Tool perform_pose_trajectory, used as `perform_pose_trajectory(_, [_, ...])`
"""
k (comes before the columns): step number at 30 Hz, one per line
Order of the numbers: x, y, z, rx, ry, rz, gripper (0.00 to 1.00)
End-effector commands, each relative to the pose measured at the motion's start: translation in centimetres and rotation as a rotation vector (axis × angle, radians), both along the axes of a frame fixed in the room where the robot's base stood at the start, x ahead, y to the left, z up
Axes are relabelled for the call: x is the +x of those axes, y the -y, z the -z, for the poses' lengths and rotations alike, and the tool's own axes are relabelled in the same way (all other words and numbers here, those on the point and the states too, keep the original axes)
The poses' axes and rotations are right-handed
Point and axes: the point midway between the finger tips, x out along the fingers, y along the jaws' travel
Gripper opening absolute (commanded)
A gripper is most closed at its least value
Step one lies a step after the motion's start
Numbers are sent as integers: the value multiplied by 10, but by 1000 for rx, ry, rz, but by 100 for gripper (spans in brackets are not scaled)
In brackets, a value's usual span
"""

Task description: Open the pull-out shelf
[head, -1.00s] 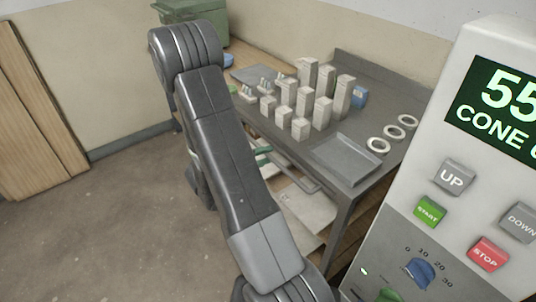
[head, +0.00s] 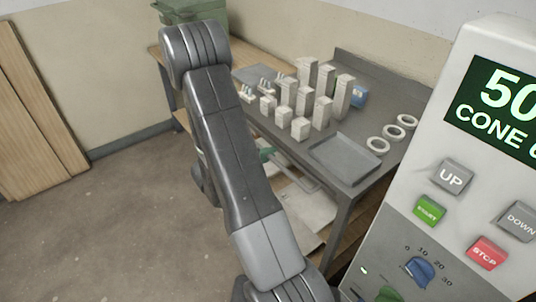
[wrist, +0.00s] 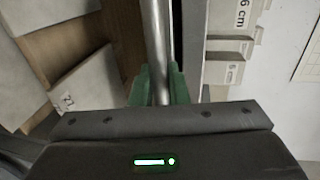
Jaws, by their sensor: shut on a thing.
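The pull-out shelf's metal bar handle (wrist: 155,35) runs up the middle of the wrist view. My gripper (wrist: 160,88) has green fingers, one on each side of the bar, and is shut on it. In the head view my gripper (head: 266,154) is mostly hidden behind my arm, at the front of the grey table. A grey rail (head: 300,178) shows there below the tabletop. How far the shelf is out cannot be told, as my arm covers much of it.
The grey table (head: 345,200) holds several pale posts (head: 302,128), a shallow tray (head: 345,157) and white rings (head: 378,144). Pale slabs (head: 295,210) lie below it. A control panel (head: 440,150) fills the right side. The floor at left (head: 100,230) is clear.

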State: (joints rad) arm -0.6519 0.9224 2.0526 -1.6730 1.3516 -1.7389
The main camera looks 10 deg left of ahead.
Motion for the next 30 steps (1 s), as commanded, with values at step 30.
perform_pose_trajectory(30, [-142, -141, -1, 0, -2, -4, 0])
